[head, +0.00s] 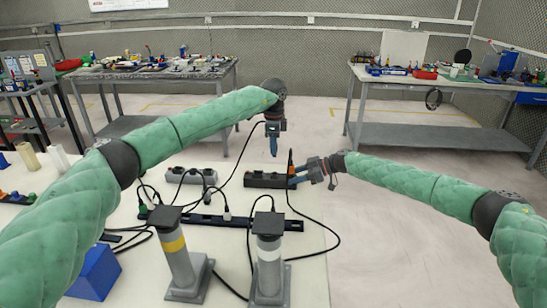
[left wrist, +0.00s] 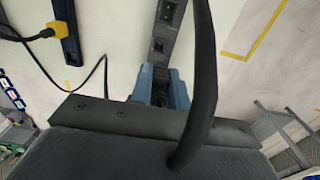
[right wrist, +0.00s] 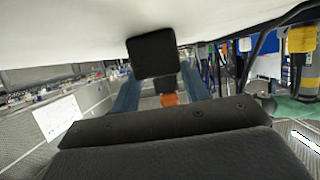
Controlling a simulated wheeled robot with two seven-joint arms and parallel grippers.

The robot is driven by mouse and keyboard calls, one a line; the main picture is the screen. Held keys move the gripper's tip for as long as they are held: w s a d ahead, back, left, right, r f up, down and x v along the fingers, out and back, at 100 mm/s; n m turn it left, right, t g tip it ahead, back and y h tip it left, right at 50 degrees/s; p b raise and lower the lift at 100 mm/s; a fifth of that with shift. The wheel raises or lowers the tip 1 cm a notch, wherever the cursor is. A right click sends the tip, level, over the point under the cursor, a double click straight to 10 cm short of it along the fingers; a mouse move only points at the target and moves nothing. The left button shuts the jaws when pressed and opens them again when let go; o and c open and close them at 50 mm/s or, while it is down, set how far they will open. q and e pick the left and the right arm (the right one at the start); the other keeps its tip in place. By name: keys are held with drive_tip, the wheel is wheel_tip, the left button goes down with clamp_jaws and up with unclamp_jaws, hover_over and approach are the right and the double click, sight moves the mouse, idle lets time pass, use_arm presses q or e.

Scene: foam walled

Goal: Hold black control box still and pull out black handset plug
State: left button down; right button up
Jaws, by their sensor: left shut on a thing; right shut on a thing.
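The black control box (head: 262,180) lies at the far edge of the white table. My right gripper (head: 294,181) is shut on its right end. In the right wrist view the dark box end (right wrist: 152,55) shows at the blue fingers. My left gripper (head: 274,151) points down above the box, with a gap between its fingertips and the box top. In the left wrist view its fingers are shut on a dark piece (left wrist: 160,90), which looks like the black handset plug. A thick black cable (left wrist: 202,65) rises past the camera there. The fingers hide most of the plug.
A small orange part (head: 291,166) stands by the box's right end. Two grey posts (head: 178,262) (head: 269,262) stand nearest.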

drive_tip(key=o, duration=1.2)
drive_tip(key=shift+d, duration=0.1)
